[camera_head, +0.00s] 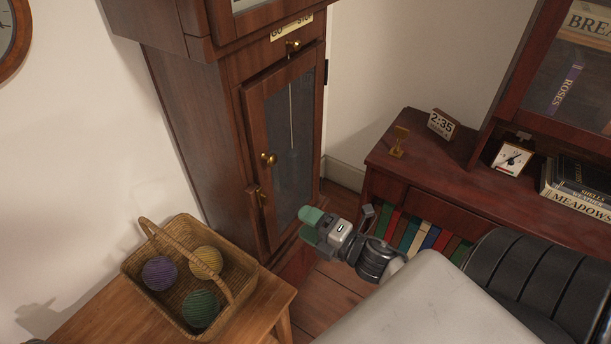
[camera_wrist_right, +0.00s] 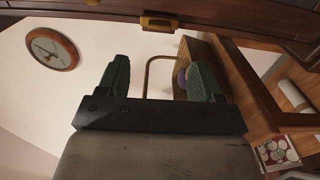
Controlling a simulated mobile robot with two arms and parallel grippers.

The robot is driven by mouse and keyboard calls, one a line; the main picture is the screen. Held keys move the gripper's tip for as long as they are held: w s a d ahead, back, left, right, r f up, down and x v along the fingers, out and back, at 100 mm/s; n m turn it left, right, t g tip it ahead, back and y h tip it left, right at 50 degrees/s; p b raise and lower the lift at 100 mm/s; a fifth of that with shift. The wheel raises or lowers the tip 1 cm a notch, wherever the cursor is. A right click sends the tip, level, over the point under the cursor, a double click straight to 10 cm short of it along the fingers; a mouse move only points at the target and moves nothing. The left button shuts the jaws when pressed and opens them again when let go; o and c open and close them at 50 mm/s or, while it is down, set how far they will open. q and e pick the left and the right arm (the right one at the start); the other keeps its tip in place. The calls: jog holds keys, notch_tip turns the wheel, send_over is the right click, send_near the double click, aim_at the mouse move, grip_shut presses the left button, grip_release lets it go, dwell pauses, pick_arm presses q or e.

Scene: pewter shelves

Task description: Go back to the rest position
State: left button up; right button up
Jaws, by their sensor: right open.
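My right gripper (camera_head: 309,226) has green fingertips and stands out in front of the tall wooden clock case (camera_head: 170,110), near its lower door. In the right wrist view the two green fingers of this gripper (camera_wrist_right: 159,82) are spread apart with nothing between them in their grasp. The wicker basket (camera_wrist_right: 205,52) shows behind the fingers there, beyond their reach. My left gripper is in neither view.
A wicker basket (camera_head: 236,308) with purple, yellow and green balls stands on a wooden table (camera_head: 105,318) at lower left. A red-brown cabinet (camera_head: 420,172) at right carries a small clock (camera_head: 511,159), a date block (camera_head: 442,124) and books. Floor shows between them.

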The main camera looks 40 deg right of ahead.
jog(key=s+d+f+m+g+h+p, duration=0.15)
jog(key=s+f+m, duration=0.25)
jog(key=f, duration=0.5)
jog(key=s+f+m+g+h, duration=0.2)
jog(key=s+f+m+g, duration=0.15)
jog(key=f, duration=0.55)
jog(key=s+d+f+m+g+h+p, duration=0.1)
jog(key=s+f+m+g+h, duration=0.15)
jog(key=f+m, duration=0.45)
jog(key=s+a+f+m+g, duration=0.2)
jog(key=s+a+f+g, duration=0.2)
jog(key=s+f, duration=0.3)
jog(key=s+a+f+m+g+p, duration=0.1)
jog(key=s+a+f+m+g, duration=0.2)
jog(key=s+f, duration=0.5)
jog(key=s+g, duration=0.1)
jog(key=s, duration=0.7)
jog(key=shift+s+a, duration=0.3)
jog(key=shift+a, duration=0.05)
jog(key=shift+f+g, duration=0.1)
jog(key=shift+g, duration=0.15)
